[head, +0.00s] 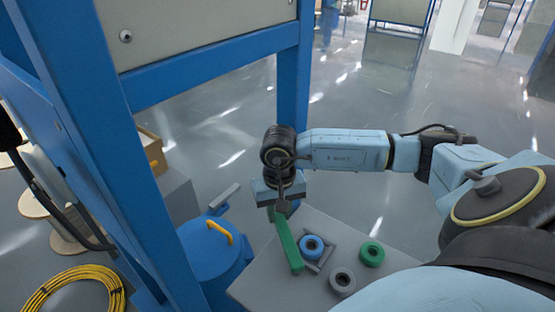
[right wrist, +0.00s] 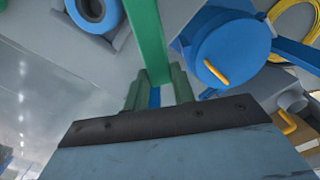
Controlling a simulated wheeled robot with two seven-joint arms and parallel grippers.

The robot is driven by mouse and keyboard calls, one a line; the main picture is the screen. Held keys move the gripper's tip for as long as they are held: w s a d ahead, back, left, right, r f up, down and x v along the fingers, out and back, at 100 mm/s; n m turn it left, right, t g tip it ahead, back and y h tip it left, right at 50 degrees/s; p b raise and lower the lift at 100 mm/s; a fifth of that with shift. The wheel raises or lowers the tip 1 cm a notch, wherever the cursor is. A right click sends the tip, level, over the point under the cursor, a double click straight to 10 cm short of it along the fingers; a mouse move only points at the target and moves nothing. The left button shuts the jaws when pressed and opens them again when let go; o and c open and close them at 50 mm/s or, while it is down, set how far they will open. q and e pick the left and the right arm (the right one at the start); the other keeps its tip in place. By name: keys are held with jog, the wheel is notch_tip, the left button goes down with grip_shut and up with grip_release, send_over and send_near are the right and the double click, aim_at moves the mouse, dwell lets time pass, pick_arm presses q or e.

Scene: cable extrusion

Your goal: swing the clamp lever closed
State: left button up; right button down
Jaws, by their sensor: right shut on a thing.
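A long green bar (head: 288,245), which looks like the clamp lever, slopes from my right gripper down over the left part of the grey table top. My right gripper (head: 281,207) is shut on its upper end. In the right wrist view the bar (right wrist: 148,40) runs up from between the green fingers of the gripper (right wrist: 157,95). A blue ring (head: 312,247) sits in a square grey holder (head: 327,256) just right of the bar. The bar's grasped end is partly hidden by the fingers. My left gripper is not in view.
The grey table (head: 262,280) also bears a green ring (head: 371,254) and a grey ring (head: 342,280). A blue drum (head: 205,262) with a yellow handle (head: 220,231) stands left of it. A blue frame (head: 110,150) rises at left, and coiled yellow cable (head: 75,290) lies below.

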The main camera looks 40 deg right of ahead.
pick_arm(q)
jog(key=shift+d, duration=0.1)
pick_arm(e)
jog(key=c, duration=1.2)
grip_release()
jog(key=shift+o, duration=0.2)
jog(key=shift+r, duration=0.1)
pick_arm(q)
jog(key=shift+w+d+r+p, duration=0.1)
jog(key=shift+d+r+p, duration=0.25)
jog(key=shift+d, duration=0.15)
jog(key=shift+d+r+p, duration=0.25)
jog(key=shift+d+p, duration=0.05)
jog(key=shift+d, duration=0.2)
pick_arm(e)
notch_tip(320, 180, up, 13)
jog(key=shift+r, duration=0.1)
